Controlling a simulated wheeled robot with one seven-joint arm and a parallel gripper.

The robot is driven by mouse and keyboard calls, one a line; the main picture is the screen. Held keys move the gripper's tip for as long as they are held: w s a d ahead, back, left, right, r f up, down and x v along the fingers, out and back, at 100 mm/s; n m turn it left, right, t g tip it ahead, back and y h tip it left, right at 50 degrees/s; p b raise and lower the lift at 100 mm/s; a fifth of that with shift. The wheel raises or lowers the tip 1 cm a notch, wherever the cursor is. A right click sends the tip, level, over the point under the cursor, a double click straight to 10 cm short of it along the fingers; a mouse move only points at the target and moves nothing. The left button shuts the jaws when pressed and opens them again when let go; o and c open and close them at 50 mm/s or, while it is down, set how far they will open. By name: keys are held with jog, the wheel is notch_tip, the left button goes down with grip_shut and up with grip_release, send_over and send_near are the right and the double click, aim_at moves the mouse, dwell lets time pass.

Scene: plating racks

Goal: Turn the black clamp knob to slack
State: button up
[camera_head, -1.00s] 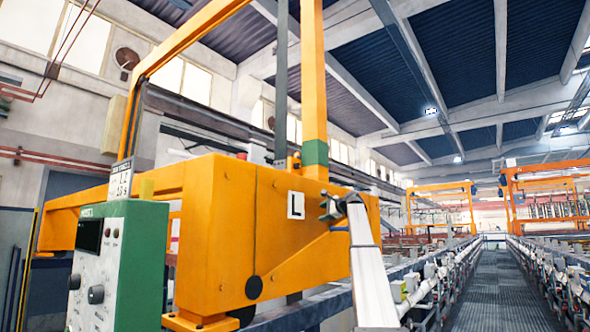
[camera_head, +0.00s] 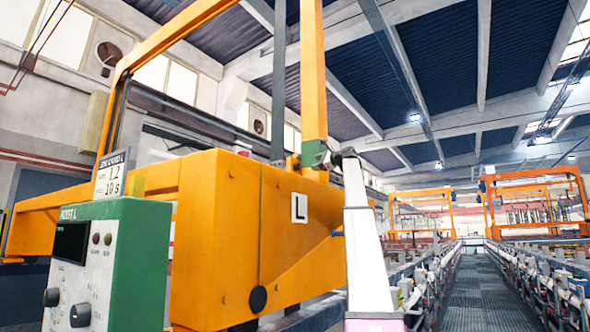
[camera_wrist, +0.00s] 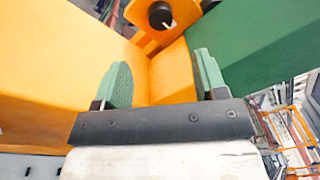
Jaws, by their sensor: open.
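The black clamp knob (camera_wrist: 160,15) is a round knob at the top middle of the wrist view. It sits on an orange strip, with a small white mark at its lower edge. My gripper (camera_wrist: 162,62) is open, its two green fingers set wide apart below the knob in that view, with nothing between them. The knob lies beyond the fingertips and is not held. I cannot make out this knob for certain in the head view.
The orange hoist body (camera_head: 225,235) fills the left middle. A green control box (camera_head: 140,265) with small black knobs (camera_head: 80,315) stands at front left. A sign (camera_head: 110,174) stands on it. A grated walkway (camera_head: 468,290) runs between tank rows at right.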

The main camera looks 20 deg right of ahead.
aim_at(298, 166)
jog(key=x, duration=1)
jog(key=shift+w+a, duration=0.15)
jog(key=shift+w, duration=0.2)
jog(key=c, duration=0.9)
